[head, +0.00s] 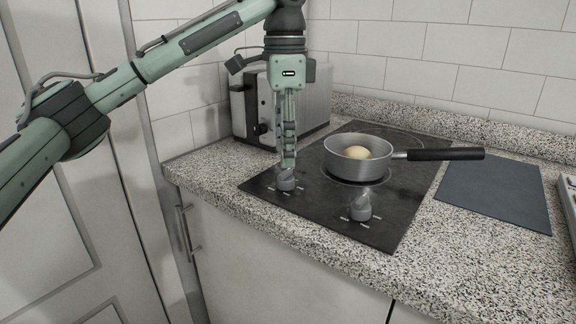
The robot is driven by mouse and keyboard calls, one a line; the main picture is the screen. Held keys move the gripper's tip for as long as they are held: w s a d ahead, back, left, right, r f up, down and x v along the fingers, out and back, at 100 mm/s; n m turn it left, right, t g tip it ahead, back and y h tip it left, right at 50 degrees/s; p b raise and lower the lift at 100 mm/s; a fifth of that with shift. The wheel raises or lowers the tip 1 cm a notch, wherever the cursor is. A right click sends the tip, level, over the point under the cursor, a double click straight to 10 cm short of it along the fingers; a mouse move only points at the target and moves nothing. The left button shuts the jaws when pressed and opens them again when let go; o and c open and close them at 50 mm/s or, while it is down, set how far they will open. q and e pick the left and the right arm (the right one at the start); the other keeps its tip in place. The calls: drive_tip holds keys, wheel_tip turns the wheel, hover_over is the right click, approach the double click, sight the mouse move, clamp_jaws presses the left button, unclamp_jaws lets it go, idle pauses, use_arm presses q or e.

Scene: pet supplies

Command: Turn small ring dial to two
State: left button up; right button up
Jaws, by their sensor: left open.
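A black cooktop (310,205) is set in the speckled counter and carries two grey dials with small pale marks around them. The left dial (286,181) is right under my left gripper (288,165). The right dial (360,207) stands nearer the front right corner. I cannot read the marks or tell which dial is for the small ring. My left gripper points straight down, its fingers open and seen nearly edge-on; its tips are at the top of the left dial. Whether they touch it I cannot tell. My right gripper is out of view.
A metal saucepan (345,168) holding a pale round item (359,151) stands on a ring; its black handle (445,154) points right. A steel toaster-like appliance (318,95) stands behind my gripper. A dark mat (495,190) lies at right. The counter's front strip is clear.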

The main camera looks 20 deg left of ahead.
sight(285, 171)
use_arm(q)
drive_tip(key=shift+w+f, duration=0.1)
drive_tip(key=shift+f, duration=2.6)
clamp_jaws()
